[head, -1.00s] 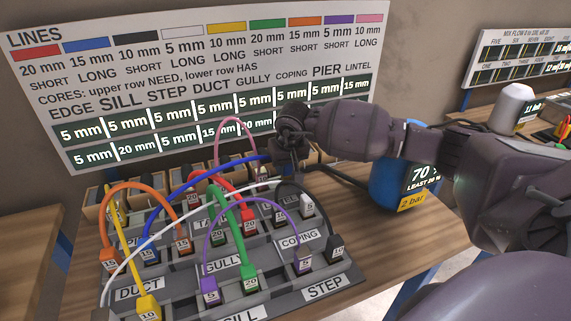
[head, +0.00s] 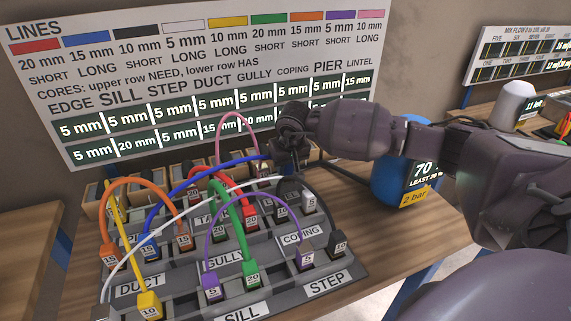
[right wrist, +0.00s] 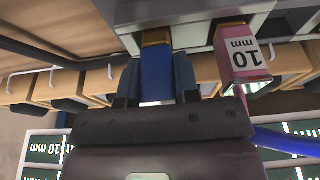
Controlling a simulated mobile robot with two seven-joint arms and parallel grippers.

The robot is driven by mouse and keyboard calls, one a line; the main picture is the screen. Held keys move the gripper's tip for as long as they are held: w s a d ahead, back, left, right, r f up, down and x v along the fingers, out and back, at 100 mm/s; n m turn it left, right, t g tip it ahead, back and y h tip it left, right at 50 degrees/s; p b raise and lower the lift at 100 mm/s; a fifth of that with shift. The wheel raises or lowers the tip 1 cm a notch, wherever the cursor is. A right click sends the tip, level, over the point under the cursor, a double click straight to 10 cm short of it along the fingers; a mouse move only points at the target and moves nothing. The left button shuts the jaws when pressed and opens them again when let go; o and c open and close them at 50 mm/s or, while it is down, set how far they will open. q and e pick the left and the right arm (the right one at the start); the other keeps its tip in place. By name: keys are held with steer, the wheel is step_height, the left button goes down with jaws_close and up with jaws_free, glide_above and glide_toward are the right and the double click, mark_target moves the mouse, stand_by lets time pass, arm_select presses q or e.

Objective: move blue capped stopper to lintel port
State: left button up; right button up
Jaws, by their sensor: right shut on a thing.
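The blue stopper (right wrist: 157,72) is between the two dark fingers of my right gripper (right wrist: 156,90) in the right wrist view. Its far end is at the edge of the grey rack; I cannot tell whether it sits in a port. In the head view my right gripper (head: 287,162) is at the rack's back right, hiding the stopper. The blue line (head: 190,176) arches from there to a blue stopper (head: 150,250) at the rack's left. The lintel label is not readable on the rack. My left gripper is not in view.
A pink 10 mm stopper (right wrist: 242,58) stands close beside the held one. The grey rack (head: 330,285) is crowded with orange, yellow, white, green, red and purple lines. A wall board (head: 200,80) rises behind. A blue canister (head: 390,180) stands to the right.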

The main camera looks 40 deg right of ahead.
steer(key=shift+r, duration=0.45)
steer(key=shift+w+d+r+p, duration=0.15)
steer(key=shift+d+r+p, duration=0.2)
steer(key=shift+r, duration=0.1)
steer(key=shift+a, duration=0.1)
stand_by(0.6)
stand_by(0.5)
steer(key=shift+b, duration=0.35)
stand_by(0.4)
